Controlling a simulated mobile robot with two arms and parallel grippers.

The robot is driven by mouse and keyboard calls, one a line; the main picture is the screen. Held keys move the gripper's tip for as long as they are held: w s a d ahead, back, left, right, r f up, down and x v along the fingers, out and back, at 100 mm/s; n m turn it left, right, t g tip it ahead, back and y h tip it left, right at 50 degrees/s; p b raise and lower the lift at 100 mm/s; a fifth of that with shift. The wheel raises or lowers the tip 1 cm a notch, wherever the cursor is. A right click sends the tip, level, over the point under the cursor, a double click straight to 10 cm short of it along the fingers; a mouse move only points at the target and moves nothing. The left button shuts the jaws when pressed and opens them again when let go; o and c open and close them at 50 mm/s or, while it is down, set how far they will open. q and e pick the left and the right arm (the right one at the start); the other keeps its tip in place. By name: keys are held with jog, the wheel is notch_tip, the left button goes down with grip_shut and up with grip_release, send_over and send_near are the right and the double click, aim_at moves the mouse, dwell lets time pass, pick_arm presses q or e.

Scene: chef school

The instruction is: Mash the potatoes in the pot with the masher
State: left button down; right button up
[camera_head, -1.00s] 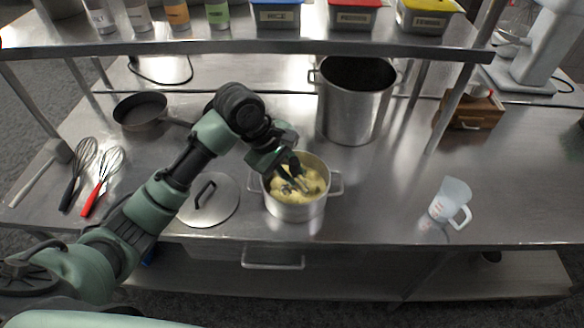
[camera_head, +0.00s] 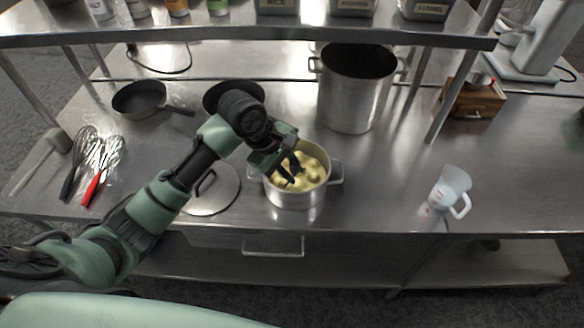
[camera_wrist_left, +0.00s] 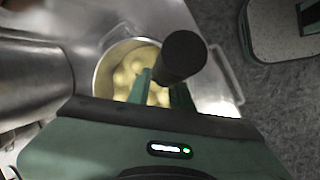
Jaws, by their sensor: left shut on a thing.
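The small steel pot (camera_head: 295,197) stands near the table's front edge, with pale yellow potatoes (camera_head: 309,174) inside. Lumps show among them. My left gripper (camera_head: 292,168) is over the pot, pointing down into it. In the left wrist view the gripper (camera_wrist_left: 163,88) is shut on the dark, round-ended handle of the masher (camera_wrist_left: 184,55). The masher's head is hidden, so I cannot tell whether it touches the potatoes. The pot (camera_wrist_left: 100,75) and potatoes (camera_wrist_left: 130,68) also show there behind the gripper. My right gripper is not in view.
The pot's lid (camera_head: 222,192) lies left of the pot. A tall stockpot (camera_head: 352,105) stands behind it. Pans (camera_head: 140,99), whisks (camera_head: 92,180) and a mallet-like tool (camera_head: 45,155) lie left. A measuring jug (camera_head: 447,190) stands right, with clear table between. A shelf (camera_head: 250,33) overhangs the back.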

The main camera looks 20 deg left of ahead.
pick_arm(q)
jog(key=shift+r, duration=0.1)
jog(key=r+p, duration=0.1)
jog(key=w+r+p, duration=0.1)
jog(key=p, duration=0.1)
jog(key=shift+w+d+r, duration=0.1)
jog(key=shift+w+r, duration=0.1)
jog(key=shift+r, duration=0.1)
jog(key=shift+w+r, duration=0.2)
jog(key=shift+w, duration=0.1)
jog(key=shift+w+r, duration=0.45)
jog(key=shift+r, duration=0.2)
jog(key=shift+f, duration=2.2)
